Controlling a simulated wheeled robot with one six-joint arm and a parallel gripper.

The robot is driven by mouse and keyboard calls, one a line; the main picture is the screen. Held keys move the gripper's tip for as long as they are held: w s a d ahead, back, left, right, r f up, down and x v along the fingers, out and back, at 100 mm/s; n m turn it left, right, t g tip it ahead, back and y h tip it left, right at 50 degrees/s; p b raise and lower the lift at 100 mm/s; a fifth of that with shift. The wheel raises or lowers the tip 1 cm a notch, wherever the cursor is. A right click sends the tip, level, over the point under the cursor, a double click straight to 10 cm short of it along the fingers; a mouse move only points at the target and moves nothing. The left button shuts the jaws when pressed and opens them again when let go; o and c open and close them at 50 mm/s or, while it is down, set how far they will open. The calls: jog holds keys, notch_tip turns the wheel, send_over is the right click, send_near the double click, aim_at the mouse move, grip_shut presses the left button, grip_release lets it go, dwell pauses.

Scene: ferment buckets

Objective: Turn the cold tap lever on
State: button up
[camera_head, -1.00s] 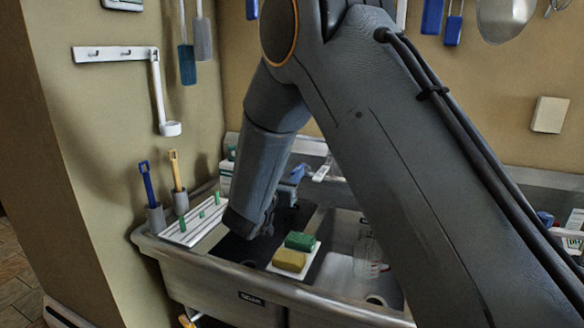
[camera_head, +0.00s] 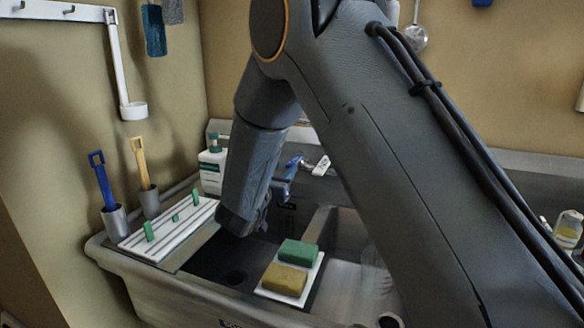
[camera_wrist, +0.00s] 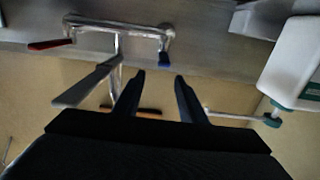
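The wrist view shows a chrome tap (camera_wrist: 118,27) upside down, with a red-tipped lever (camera_wrist: 50,44) on the left and a blue-tipped cold lever (camera_wrist: 165,59) on the right. My gripper (camera_wrist: 160,80) is open, its two dark fingers apart with nothing visible between them. The blue tip shows just beyond the gap between the fingertips; I cannot tell whether they touch it. In the head view my arm covers most of the tap, and a blue part (camera_head: 292,165) shows beside my wrist.
A white soap bottle with a green pump (camera_head: 212,168) stands left of my wrist; it also shows in the wrist view (camera_wrist: 297,62). Brushes in holders (camera_head: 148,202) stand at the left.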

aim_at(292, 162)
jog(key=shift+w+f+b, duration=0.35)
jog(key=shift+w+f, duration=0.3)
jog(key=shift+f, duration=0.05)
jog(key=shift+p+x, duration=0.8)
jog(key=shift+x, duration=3.1)
grip_shut()
